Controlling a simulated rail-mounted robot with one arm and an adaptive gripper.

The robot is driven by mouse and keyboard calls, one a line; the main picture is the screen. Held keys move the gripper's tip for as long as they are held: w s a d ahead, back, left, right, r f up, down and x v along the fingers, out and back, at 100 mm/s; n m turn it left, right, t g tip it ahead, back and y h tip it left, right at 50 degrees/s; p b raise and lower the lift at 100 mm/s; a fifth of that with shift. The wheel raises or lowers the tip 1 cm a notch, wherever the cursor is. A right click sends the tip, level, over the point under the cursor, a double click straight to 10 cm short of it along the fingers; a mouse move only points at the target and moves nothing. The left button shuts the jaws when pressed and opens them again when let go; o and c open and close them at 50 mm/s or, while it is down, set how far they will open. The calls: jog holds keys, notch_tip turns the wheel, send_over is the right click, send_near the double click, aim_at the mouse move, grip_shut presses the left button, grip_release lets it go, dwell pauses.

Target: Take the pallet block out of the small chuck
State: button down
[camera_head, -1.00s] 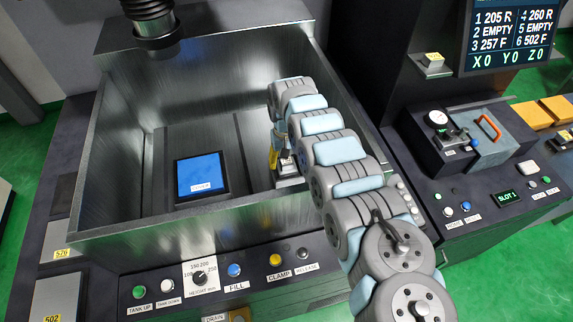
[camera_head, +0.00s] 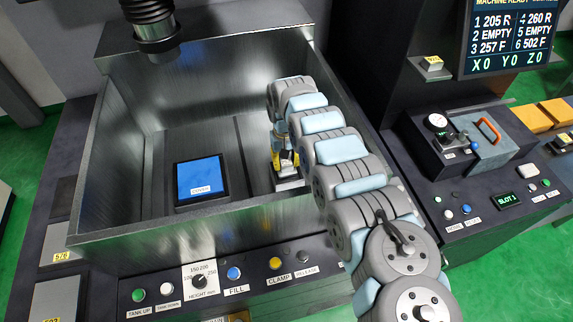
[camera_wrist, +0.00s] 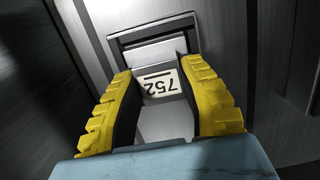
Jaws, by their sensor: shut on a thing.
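The pallet block (camera_wrist: 165,120) is a grey metal block with a white 752 label, upside down in the wrist view. My gripper (camera_wrist: 158,74) has its yellow-padded fingers on either side of the block, shut on it. The small chuck (camera_wrist: 150,37) shows as a dark-edged plate behind the block; I cannot tell whether the block is still seated in it. In the head view my gripper (camera_head: 285,160) points down in the right part of the tank, over the small chuck (camera_head: 290,184). My fingers mostly hide the block there.
Metal tank walls (camera_head: 105,165) surround my gripper, with the right wall close by. A blue-topped cover (camera_head: 200,177) lies on the tank floor to the left. A dark machine head (camera_head: 152,28) hangs above the back left. The button panel (camera_head: 250,272) runs along the front.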

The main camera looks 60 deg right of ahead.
aim_at(286, 167)
jog(key=r, duration=0.2)
jog(key=a+r, duration=0.1)
jog(key=shift+r, duration=0.35)
jog(key=shift+s+a+r+p, duration=0.2)
jog(key=shift+r+p, duration=0.05)
jog(key=shift+p, duration=0.05)
jog(key=shift+w+a+r, duration=0.15)
jog(key=shift+a+r, duration=0.35)
jog(key=shift+r, duration=0.1)
jog(key=a+r+p, duration=0.6)
jog(key=a+p, duration=0.5)
jog(key=p, duration=0.3)
jog(key=shift+s+r, duration=0.25)
jog(key=shift+r, duration=0.05)
jog(key=shift+a, duration=0.2)
jog(key=shift+r+p, duration=0.1)
jog(key=shift+p, duration=0.3)
